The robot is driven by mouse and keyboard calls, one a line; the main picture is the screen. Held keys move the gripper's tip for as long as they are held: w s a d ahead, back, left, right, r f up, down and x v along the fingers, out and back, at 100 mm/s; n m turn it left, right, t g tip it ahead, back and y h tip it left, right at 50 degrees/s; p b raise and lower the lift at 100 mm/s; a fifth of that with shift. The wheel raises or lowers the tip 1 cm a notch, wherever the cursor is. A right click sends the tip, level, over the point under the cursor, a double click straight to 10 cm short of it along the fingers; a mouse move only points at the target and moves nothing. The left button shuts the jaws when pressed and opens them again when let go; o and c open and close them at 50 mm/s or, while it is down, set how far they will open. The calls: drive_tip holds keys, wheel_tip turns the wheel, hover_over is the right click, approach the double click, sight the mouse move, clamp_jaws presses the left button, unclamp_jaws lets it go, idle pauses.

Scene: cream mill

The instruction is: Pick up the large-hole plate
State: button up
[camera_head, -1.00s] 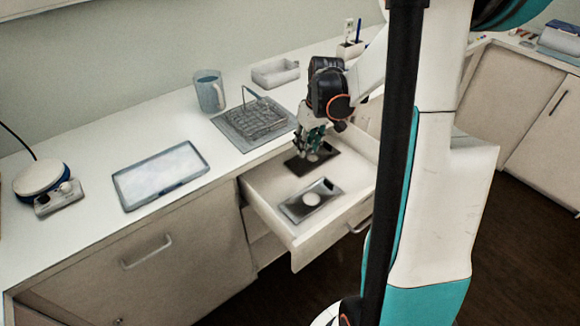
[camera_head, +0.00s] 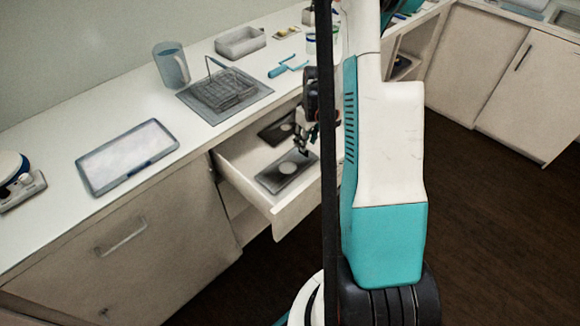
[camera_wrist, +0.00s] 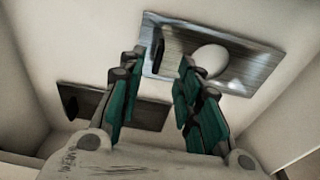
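Two flat plates lie in the open drawer (camera_head: 240,168). The nearer, shiny grey plate (camera_head: 270,181) has a round pale hole that looks the larger, so I take it as the large-hole plate; it also shows in the wrist view (camera_wrist: 254,70). My gripper (camera_head: 305,150) is over the drawer near the nearer plate's far edge. In the wrist view, its fingers (camera_wrist: 164,65) are apart with nothing held; contact with the plate cannot be told.
The drawer walls stand close around the plates. Dark floor lies right of the drawer.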

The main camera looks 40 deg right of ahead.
drive_tip(key=f+b, duration=0.1)
drive_tip(key=f, duration=0.2)
drive_tip(key=f+b, duration=0.1)
drive_tip(key=f, duration=0.1)
drive_tip(key=shift+w+d+f+b, duration=0.1)
drive_tip(key=shift+w+b, duration=0.25)
clamp_jaws()
